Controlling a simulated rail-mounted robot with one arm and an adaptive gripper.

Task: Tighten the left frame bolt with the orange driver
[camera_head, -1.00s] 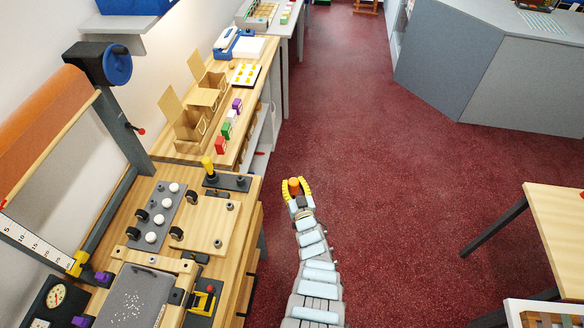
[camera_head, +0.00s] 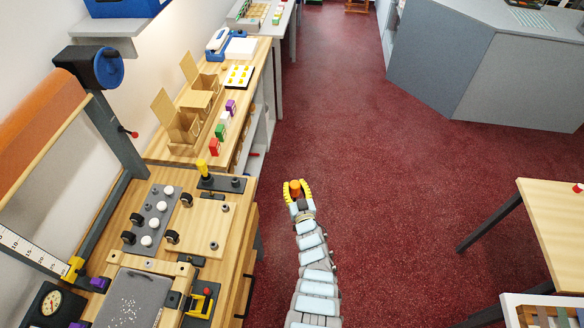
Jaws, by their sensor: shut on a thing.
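My gripper (camera_head: 298,193), with yellow fingers, is shut around the orange driver (camera_head: 295,187). Only the driver's orange top shows between the fingers. The gripper is over the red floor, to the right of the wooden workbench and apart from it. On the bench a light wooden board (camera_head: 196,222) bears dark round bolt-like pieces, one at its upper right (camera_head: 225,208) and one lower down (camera_head: 214,245). A wooden frame (camera_head: 150,264) around a grey plate stands at the bench's near end. I cannot tell which piece is the left frame bolt.
A grey block with white knobs (camera_head: 157,207) and a yellow-handled lever (camera_head: 201,167) stand on the bench. A wooden table (camera_head: 556,225) stands at right. The floor between is clear.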

